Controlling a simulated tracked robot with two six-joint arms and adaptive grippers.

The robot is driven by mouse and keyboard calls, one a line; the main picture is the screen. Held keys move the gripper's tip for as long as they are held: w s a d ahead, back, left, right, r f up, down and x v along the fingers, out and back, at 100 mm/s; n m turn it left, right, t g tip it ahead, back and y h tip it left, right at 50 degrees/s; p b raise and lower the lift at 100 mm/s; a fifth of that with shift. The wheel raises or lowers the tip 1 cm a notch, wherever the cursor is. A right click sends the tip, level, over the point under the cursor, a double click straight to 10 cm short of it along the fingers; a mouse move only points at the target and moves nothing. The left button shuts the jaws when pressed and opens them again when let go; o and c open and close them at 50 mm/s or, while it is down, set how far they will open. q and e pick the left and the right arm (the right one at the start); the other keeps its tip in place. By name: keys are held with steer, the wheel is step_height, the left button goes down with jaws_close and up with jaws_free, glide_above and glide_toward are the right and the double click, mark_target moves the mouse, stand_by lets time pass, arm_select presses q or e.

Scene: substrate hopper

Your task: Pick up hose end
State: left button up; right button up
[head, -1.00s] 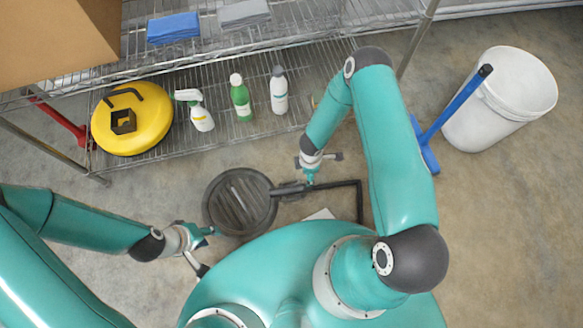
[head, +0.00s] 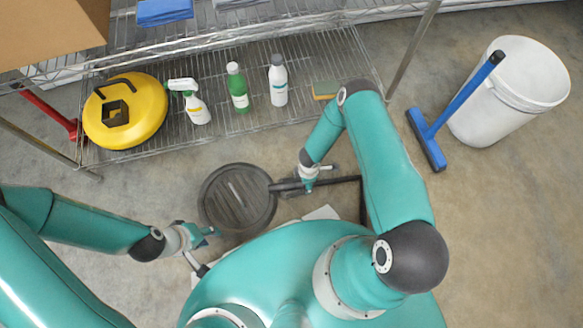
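A dark hose end (head: 283,187) lies at the right rim of a round, ribbed black floor piece (head: 238,199). A thin black bar (head: 347,180) runs from there to the right and bends down behind my arm. My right gripper (head: 308,185) is at the hose end in the head view, over or against its right part. Its fingers are small and partly merged with the dark parts, so I cannot tell whether they grip it. My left gripper (head: 206,250) is open and empty, left of and below the round piece, its fingers spread apart.
A wire shelf (head: 330,75) stands behind, holding a yellow round container (head: 140,122), a spray bottle (head: 197,108), a green bottle (head: 238,90) and a white bottle (head: 278,85). A white bucket (head: 510,95) and blue squeegee (head: 427,140) stand right. Floor at lower right is clear.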

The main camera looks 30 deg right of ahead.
step_height(320, 180, down, 2)
steer(key=shift+f+b, duration=0.1)
steer(key=shift+b, duration=0.2)
arm_select(q)
steer(key=shift+f, duration=0.6)
arm_select(e)
jaws_close()
arm_select(q)
steer(key=shift+r, duration=0.1)
arm_select(e)
steer(key=shift+r, duration=0.25)
